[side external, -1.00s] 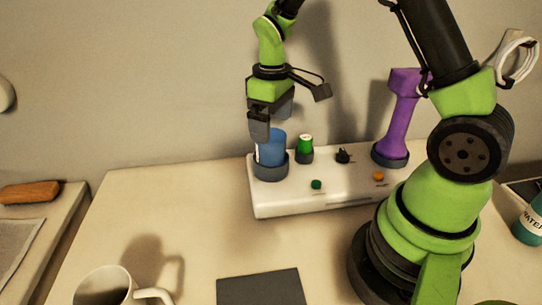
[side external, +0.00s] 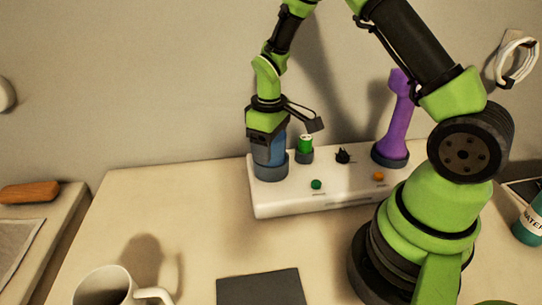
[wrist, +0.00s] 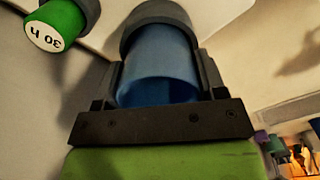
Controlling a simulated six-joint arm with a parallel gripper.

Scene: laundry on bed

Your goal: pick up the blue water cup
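The blue water cup (side external: 277,152) stands upright in a dark round holder (side external: 271,171) at the left end of a white base (side external: 330,191). My gripper (side external: 268,156) is lowered over the cup from above, its fingers alongside it and reaching down near the holder. In the wrist view the blue cup (wrist: 157,68) sits between the two dark fingers, with its open rim toward the palm. The fingers straddle the cup; whether they press on it is not clear.
A green-lidded container (side external: 305,147) stands just right of the cup. A small black item (side external: 342,156) and a purple dumbbell-shaped object (side external: 397,120) are farther right on the base. A white mug (side external: 105,288) and dark pad (side external: 261,287) lie in front. The table left of the base is clear.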

